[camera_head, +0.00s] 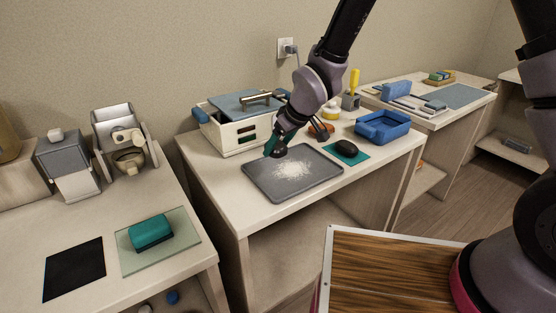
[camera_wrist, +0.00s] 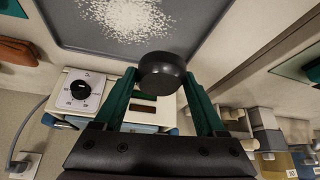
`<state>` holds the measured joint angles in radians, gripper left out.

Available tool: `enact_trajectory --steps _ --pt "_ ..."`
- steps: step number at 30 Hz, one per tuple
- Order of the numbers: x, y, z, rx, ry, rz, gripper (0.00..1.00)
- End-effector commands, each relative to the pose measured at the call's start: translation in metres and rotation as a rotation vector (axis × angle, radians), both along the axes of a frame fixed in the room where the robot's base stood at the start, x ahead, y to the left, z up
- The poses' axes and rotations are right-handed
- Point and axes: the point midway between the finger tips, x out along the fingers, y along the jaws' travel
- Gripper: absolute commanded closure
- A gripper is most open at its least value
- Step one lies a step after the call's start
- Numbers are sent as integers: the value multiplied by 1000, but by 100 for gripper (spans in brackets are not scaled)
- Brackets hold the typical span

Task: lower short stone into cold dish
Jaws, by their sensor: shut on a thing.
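My gripper (camera_head: 272,144) is shut on a short, round, dark stone (camera_wrist: 163,72), which sits between its two green fingertips in the wrist view. In the head view the gripper hangs at the back left edge of a shallow grey tray (camera_head: 267,186) with white grains strewn in its middle. The stone looks to be above the tray; I cannot tell the exact gap. A blue dish (camera_head: 383,127) stands further right on the same table. I cannot tell from looks which of these is the cold dish.
A white warmer box (camera_head: 232,137) with a blue-grey lid stands behind the tray. Another dark stone (camera_head: 347,147) lies on a teal cloth (camera_head: 359,157) between tray and blue dish. A yellow-handled tool stands in a grey holder (camera_head: 350,101) at the back.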

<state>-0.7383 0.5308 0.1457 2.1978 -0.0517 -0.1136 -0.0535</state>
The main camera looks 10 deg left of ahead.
Motion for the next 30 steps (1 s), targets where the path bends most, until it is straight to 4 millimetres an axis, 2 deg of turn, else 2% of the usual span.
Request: enact_trajectory --steps 3,8,30 --pt "1 -1 17 2 -1 0 95" --pt "10 -10 27 1 -1 -4 95" --pt "99 -99 54 0 0 -7 95"
